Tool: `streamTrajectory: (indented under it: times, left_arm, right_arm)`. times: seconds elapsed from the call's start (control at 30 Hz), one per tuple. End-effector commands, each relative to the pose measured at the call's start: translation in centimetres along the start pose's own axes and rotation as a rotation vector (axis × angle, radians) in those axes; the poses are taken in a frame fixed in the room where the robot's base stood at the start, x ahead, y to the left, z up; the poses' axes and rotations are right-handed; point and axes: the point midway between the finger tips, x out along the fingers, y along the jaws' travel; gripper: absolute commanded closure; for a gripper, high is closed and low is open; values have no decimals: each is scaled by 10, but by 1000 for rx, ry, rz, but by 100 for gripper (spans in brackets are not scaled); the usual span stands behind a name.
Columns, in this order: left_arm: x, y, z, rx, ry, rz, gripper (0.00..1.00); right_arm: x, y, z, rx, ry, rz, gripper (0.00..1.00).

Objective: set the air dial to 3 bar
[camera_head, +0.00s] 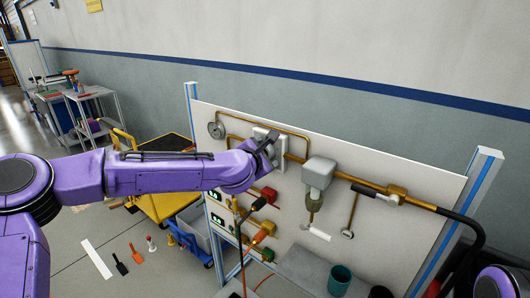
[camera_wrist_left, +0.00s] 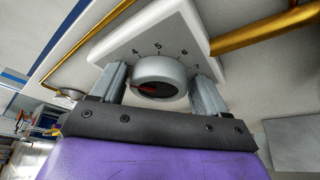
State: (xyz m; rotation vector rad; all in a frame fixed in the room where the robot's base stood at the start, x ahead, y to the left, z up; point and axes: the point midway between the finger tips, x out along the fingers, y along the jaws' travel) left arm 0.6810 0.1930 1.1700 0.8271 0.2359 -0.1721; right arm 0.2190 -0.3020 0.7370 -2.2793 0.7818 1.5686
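The air dial is a round grey knob (camera_wrist_left: 160,72) on a white plate (camera_wrist_left: 205,30) with the numbers 4, 5, 6 and 7 visible; other numbers are hidden. A red mark shows on the knob's dark face, toward its left side. My left gripper (camera_wrist_left: 157,80) has one finger on each side of the knob, with a thin gap at the left finger; contact at the right finger is unclear. In the head view my left gripper (camera_head: 269,148) is at the white plate (camera_head: 260,133) and hides the knob. My right gripper is out of view.
Brass pipes (camera_head: 340,173), a grey box valve (camera_head: 319,172) and a round gauge (camera_head: 216,130) are on the white panel around the dial. A dark green cup (camera_head: 340,279) stands on a shelf below. A yellow cart (camera_head: 160,203) stands behind my left arm.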

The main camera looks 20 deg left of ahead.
Motion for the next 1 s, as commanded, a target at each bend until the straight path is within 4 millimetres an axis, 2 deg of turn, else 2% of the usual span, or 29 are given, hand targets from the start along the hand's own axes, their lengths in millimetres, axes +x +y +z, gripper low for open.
streamTrajectory:
  times: [0.37,0.47,0.73,0.83,1.0]
  left_arm:
    - [-5,0,1,1,-4,2,16]
    - [-22,-1,0,-1,-6,2,16]
    - [-85,-1,-1,-1,-5,2,16]
    - [-98,0,-1,-1,-3,2,16]
    - [-106,0,0,0,-1,0,16]
  right_arm:
    - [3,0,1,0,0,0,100]
    - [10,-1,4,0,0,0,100]
    - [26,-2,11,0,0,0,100]
    - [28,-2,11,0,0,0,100]
    - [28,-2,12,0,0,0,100]
